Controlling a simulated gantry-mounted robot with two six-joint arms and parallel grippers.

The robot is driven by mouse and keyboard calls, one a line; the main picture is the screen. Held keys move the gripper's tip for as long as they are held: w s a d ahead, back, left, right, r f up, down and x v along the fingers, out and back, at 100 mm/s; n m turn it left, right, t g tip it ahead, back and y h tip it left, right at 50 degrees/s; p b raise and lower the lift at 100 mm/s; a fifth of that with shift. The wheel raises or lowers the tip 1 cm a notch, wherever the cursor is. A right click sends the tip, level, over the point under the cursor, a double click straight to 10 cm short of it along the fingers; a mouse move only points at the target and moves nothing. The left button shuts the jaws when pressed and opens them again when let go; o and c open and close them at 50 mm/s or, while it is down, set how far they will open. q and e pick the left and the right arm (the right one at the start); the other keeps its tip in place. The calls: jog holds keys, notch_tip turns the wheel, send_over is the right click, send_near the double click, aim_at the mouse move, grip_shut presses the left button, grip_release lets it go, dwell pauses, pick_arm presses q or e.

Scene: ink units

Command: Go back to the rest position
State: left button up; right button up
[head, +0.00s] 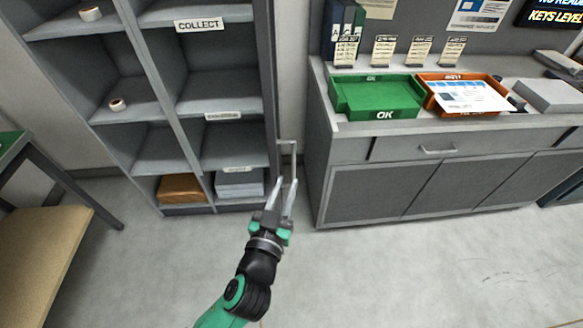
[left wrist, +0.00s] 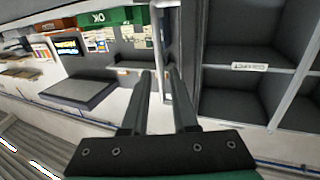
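My left gripper (head: 286,184) is in the lower middle of the head view, fingers pointing away toward the gap between the shelf unit and the counter. Its two fingers are apart with nothing seen held between them. In the left wrist view the fingers (left wrist: 160,73) also stand apart. My right gripper is in neither view.
A grey shelf unit (head: 278,75) stands at left, holding tape rolls, a brown box (head: 184,188) and a paper stack (head: 239,183). A grey counter (head: 345,150) at right bears a green tray (head: 384,114) and an orange tray (head: 436,108) with papers. Floor in front is clear.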

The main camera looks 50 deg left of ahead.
pick_arm(q)
jog(key=shift+s+d, duration=0.2)
jog(key=shift+s, duration=0.15)
jog(key=shift+r, duration=0.1)
jog(key=w+d+r+m+t+h+p, duration=0.1)
jog(key=w+d+r+t+h, duration=0.15)
jog(key=r, duration=0.95)
jog(key=w+d+r+t+h+p, duration=0.1)
jog(key=w+d+r+t, duration=0.25)
jog(key=r, duration=0.85)
jog(key=s+d+r+m+t+h+p, duration=0.1)
jog(key=s+d+r+m+t+h, duration=0.25)
jog(key=r, duration=0.75)
jog(key=s+d+r+m+t+h+p, duration=0.1)
jog(key=s+r+m+t+h+p, duration=0.15)
jog(key=s+r+h, duration=0.65)
jog(key=w+r+y+p, duration=0.2)
jog(key=r+p, duration=1.6)
jog(key=r, duration=0.1)
jog(key=w+r+y+p, duration=0.2)
jog(key=r+p, duration=1.6)
jog(key=r, duration=0.1)
jog(key=shift+r, duration=0.25)
